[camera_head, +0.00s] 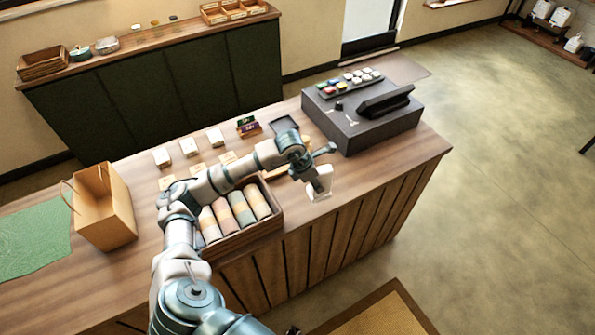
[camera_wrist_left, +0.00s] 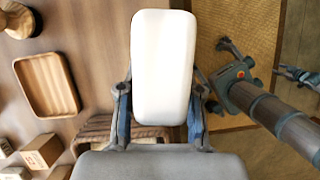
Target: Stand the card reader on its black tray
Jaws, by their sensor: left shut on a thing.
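The card reader (camera_head: 322,188) is a white slab with rounded corners. It is held above the counter's front edge, clear of the top. My left gripper (camera_head: 316,171) is shut on it; in the left wrist view the reader (camera_wrist_left: 164,55) sits between the two fingers, its plain white face showing. The black tray (camera_head: 284,125) is a small dark square on the counter, beyond my left forearm and left of the register; nothing shows on it.
A dark cash register (camera_head: 365,125) stands right of the tray. A basket of rolled cloths (camera_head: 275,222) lies below my forearm. A wooden tray (camera_wrist_left: 47,84) is on the counter. Small cards and boxes (camera_head: 188,147) lie left of the black tray; a paper bag (camera_head: 105,210) stands farther left.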

